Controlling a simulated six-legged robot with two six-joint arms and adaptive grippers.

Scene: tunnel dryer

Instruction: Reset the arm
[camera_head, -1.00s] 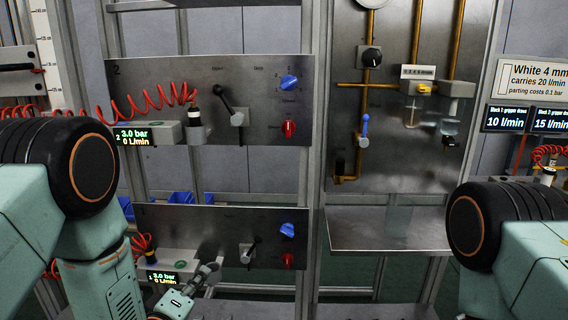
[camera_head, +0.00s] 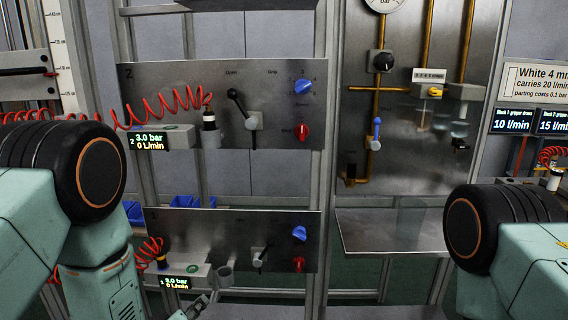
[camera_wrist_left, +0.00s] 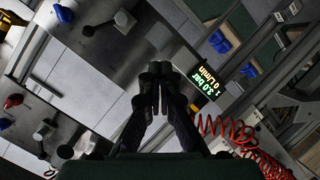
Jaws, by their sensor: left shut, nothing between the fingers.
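My left arm comes in from the left in the head view. Only a small part of my left gripper (camera_head: 198,306) shows there, at the bottom edge below the lower panel. In the left wrist view my left gripper (camera_wrist_left: 158,82) points into the scene with its two dark fingers together and nothing between them. A lit display (camera_wrist_left: 207,76) reading 3.0 bar and 0 L/min shows just right of the fingertips. My right arm's dark joint shows at the right of the head view, but its gripper is out of the picture.
Upper panel (camera_head: 270,75) and lower panel (camera_head: 226,226) carry blue and red knobs and black levers. Red coiled hose (camera_head: 165,108) runs to the upper block; another red hose (camera_wrist_left: 240,140) hangs right of the fingers. A metal shelf (camera_head: 390,232) sticks out at right.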

